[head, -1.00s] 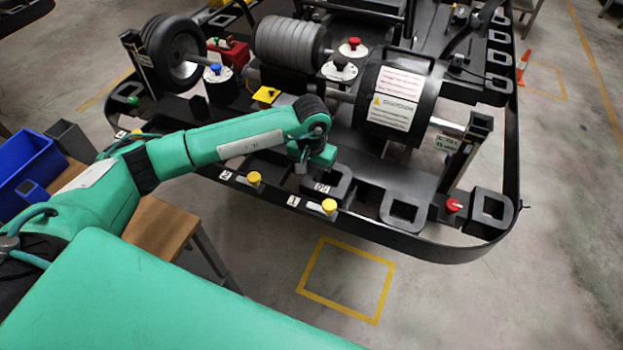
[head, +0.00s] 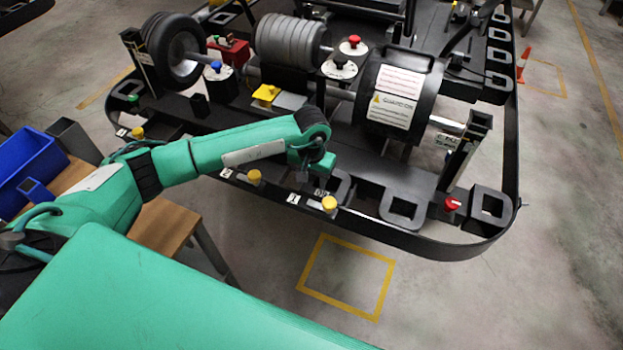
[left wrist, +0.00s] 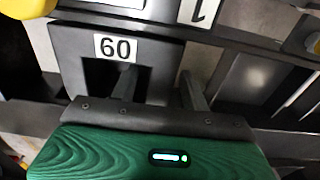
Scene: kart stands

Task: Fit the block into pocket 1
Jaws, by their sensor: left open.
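The block (left wrist: 70,60) is a dark square frame with a hole and a white label reading 60. It also shows in the head view (head: 343,187), partly behind my left gripper (head: 312,182) on the kart's near side. In the left wrist view my left gripper (left wrist: 158,88) is open. One finger overlaps the block's hole and the other is to the right of its right wall; I cannot tell whether they touch it. The tag marked 1 (head: 293,199) is on the near rail and also shows in the left wrist view (left wrist: 199,10). The pocket itself cannot be made out.
Yellow knobs (head: 329,203) and a red knob (head: 452,204) stand along the near rail (head: 400,238). A large black drum (head: 403,95) and a wheel (head: 172,50) are behind. A blue bin (head: 30,170) stands on a wooden bench at left. The floor in front is clear.

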